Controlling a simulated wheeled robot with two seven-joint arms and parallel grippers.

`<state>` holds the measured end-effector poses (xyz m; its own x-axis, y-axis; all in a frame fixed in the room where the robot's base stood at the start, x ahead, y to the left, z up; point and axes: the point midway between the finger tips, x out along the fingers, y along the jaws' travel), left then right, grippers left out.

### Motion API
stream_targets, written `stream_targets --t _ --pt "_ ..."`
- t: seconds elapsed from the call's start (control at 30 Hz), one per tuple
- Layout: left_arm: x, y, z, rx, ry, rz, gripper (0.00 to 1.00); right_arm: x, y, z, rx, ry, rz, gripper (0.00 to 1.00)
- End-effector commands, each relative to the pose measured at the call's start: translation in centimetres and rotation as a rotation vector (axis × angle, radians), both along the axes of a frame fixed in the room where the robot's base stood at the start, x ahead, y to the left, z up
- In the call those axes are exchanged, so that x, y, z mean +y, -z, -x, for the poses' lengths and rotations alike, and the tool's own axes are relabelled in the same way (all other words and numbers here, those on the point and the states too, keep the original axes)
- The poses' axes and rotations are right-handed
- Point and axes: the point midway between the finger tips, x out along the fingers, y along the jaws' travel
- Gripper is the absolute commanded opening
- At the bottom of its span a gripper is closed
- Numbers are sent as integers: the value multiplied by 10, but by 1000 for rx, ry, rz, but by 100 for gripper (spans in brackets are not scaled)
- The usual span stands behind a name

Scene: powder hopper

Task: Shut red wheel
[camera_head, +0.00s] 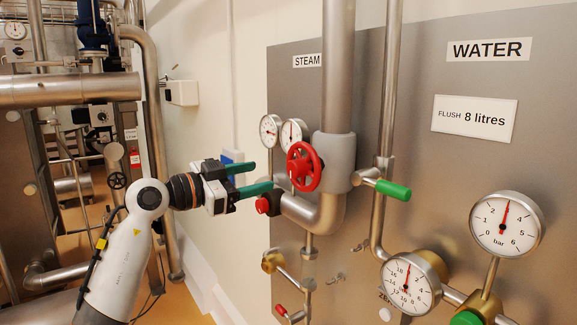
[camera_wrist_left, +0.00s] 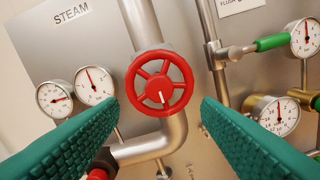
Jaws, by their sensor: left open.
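The red wheel (camera_head: 304,167) is a spoked handwheel on the steam pipe, under the STEAM label. In the left wrist view the red wheel (camera_wrist_left: 160,83) is face-on near the middle, with a white mark on its hub pointing down. My left gripper (camera_head: 256,178) is open and empty, with green fingers pointing at the wheel from its left. In the left wrist view my left gripper (camera_wrist_left: 160,115) has one finger at each side of the picture, and the wheel shows between and beyond them. I see no contact. My right gripper is not in view.
Two small gauges (camera_head: 280,131) sit left of the wheel. A red knob (camera_head: 263,205) is close below the left fingers. A green-handled lever (camera_head: 393,190) is right of the steam pipe (camera_head: 337,70). Larger gauges (camera_head: 505,225) stand at lower right.

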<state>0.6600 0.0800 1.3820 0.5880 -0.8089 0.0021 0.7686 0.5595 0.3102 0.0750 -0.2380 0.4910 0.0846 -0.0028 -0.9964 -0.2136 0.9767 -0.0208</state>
Motion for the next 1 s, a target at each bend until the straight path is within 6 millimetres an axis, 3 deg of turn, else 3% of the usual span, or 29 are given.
stream_targets --t 0.2,0.4,0.83,1.0 --pt "-38 -4 -27 2 2 2 58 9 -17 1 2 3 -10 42" --pt "-59 -2 -43 2 1 2 58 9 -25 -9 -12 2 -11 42" --pt "-67 0 -49 -1 0 1 58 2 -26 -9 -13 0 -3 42" --pt "-67 0 -48 -1 0 1 30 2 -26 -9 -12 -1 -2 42"
